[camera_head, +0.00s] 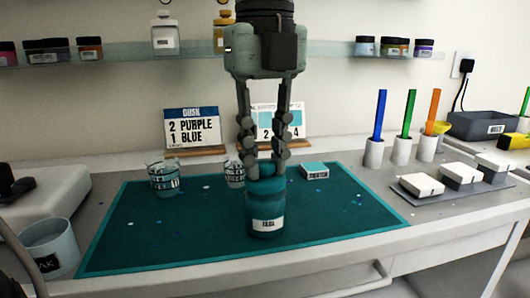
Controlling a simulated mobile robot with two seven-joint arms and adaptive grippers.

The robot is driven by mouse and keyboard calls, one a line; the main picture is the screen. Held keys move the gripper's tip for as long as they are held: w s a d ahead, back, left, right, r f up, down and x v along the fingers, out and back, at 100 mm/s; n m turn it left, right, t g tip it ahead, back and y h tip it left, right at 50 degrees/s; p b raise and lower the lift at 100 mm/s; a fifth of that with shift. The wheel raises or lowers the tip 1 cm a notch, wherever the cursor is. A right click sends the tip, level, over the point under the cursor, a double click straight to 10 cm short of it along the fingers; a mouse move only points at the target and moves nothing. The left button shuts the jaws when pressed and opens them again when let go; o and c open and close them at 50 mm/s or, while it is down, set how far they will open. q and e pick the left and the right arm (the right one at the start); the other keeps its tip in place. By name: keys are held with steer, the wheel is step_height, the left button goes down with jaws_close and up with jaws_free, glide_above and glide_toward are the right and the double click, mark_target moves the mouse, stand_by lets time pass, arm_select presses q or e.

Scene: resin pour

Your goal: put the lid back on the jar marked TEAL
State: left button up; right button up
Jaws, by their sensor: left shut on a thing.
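The teal jar (262,208) stands upright on the mat near its middle, with a small white label on its front; the lettering is too small to read surely. Its lid (267,185) is at the jar's mouth, level, with a raised knob. My left gripper (265,168) points straight down over the jar and is shut on the lid's knob. I cannot tell whether the lid is fully seated or just above the rim. My right gripper is not in view.
The teal mat (120,245) has free room left and right of the jar. Two glass beakers (164,178) and card stands (193,128) are behind. Coloured sticks (380,115) and white boxes (421,186) stand further right.

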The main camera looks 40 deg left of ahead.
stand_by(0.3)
arm_select(q)
steer(key=o, duration=0.8)
steer(key=shift+o, duration=0.6)
steer(key=o, duration=0.4)
steer(key=shift+r, duration=0.1)
steer(key=shift+r+p, duration=2.55)
steer(key=shift+r, duration=0.9)
